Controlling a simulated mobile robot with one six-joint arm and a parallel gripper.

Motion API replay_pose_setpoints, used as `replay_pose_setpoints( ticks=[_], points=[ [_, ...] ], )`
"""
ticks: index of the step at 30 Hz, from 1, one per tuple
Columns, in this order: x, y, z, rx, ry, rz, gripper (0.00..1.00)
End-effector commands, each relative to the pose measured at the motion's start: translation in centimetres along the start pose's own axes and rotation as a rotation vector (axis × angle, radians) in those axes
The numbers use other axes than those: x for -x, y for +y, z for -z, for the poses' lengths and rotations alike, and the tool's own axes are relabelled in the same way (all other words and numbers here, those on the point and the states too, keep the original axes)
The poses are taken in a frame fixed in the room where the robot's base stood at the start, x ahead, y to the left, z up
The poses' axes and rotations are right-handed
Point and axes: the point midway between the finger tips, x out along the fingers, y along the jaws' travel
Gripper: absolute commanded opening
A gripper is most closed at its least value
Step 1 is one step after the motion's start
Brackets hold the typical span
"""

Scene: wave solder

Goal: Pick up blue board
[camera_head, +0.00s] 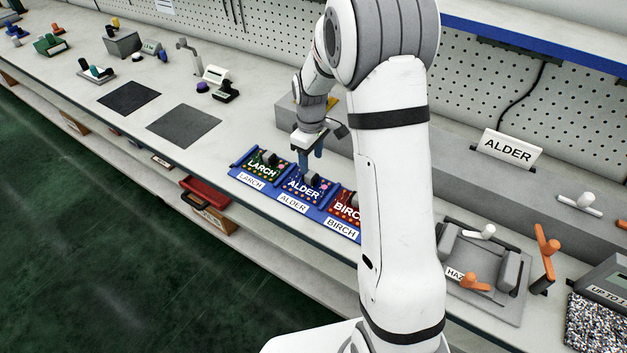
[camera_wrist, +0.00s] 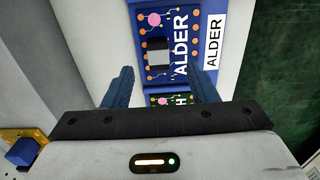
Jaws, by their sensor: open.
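The blue board (camera_head: 303,192) is printed ALDER and lies in the middle place of a blue rack (camera_head: 271,191). A green LARCH board (camera_head: 262,168) is to its left and a red BIRCH board (camera_head: 346,208) to its right, partly hidden by my arm. My gripper (camera_head: 312,165) is open and empty, pointing down over the rack close to the blue board. In the wrist view, the blue board (camera_wrist: 181,50) shows just beyond the open fingers (camera_wrist: 163,76), with part of the green board between them. I cannot tell the exact height gap.
A grey raised shelf with an ALDER sign (camera_head: 508,150) runs behind. A grey fixture with clamps (camera_head: 480,275) stands at the right. Two dark mats (camera_head: 184,125) lie flat at the left. A red open drawer or bin (camera_head: 205,194) is below the bench edge.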

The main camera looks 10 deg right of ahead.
Motion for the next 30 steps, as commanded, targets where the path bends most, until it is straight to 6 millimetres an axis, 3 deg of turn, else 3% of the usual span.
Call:
replay_pose_setpoints(
  ticks=[12,22,30],
  points=[
    [-5.3,0.2,0.5,-0.001,-0.002,0.002,0.53],
    [-6.1,0.2,0.6,-0.001,0.000,0.000,0.53],
    [-6.1,0.2,0.6,0.000,0.000,0.000,0.31]
  ],
)
